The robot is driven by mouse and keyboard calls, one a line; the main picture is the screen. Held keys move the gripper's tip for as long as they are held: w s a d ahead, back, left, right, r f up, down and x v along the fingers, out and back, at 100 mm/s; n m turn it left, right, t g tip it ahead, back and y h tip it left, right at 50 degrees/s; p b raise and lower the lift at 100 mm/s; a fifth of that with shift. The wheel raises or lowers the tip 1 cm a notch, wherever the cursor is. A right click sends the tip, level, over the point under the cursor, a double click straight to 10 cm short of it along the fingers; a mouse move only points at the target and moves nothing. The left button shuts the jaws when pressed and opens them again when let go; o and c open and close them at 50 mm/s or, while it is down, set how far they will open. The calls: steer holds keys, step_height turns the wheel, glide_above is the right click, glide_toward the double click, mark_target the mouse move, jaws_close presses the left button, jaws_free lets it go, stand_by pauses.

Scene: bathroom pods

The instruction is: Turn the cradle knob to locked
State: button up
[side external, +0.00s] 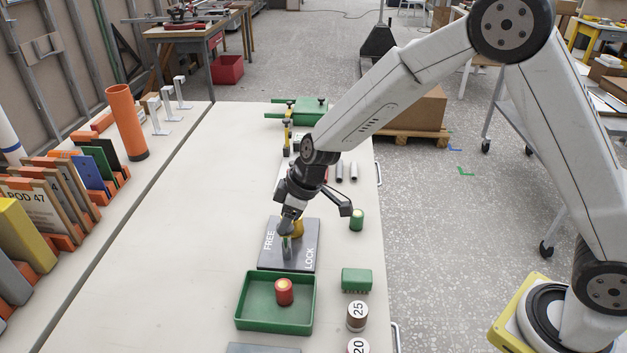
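The knob's dark grey plate (304,257) lies on the bench, with FREE printed at its left and LOCK at its lower right. A yellow round part (298,228) shows on the plate, partly behind my gripper. A small upright grey-green piece (287,246), apparently the knob's handle, stands below the gripper tip. My gripper (288,229) points down at the knob, and its tip overlaps it in the picture. I cannot tell whether it touches or grips the knob. The knob's pointing direction is mostly hidden.
A green tray (244,303) holding a red cylinder (284,291) stands in front of the plate. A green block (356,280), a green cylinder (357,219) and numbered weights (357,316) are to the right. The bench's left middle is clear. An orange tube (126,122) stands farther left.

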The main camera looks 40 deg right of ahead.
jaws_close()
steer(key=shift+m+h, duration=0.3)
steer(key=shift+m, duration=0.7)
steer(key=shift+m+t+h, duration=0.4)
steer(key=shift+m, duration=0.6)
steer(key=shift+s+a+f+m+h, duration=0.1)
steer(key=shift+m+h, duration=0.7)
steer(key=shift+m, duration=1.5)
steer(key=shift+a+m+h, duration=0.1)
steer(key=shift+m+h, duration=0.9)
steer(key=shift+m, duration=1.4)
steer(key=shift+m+g+h, duration=0.5)
steer(key=shift+m+h, duration=0.2)
steer(key=shift+m, duration=1.6)
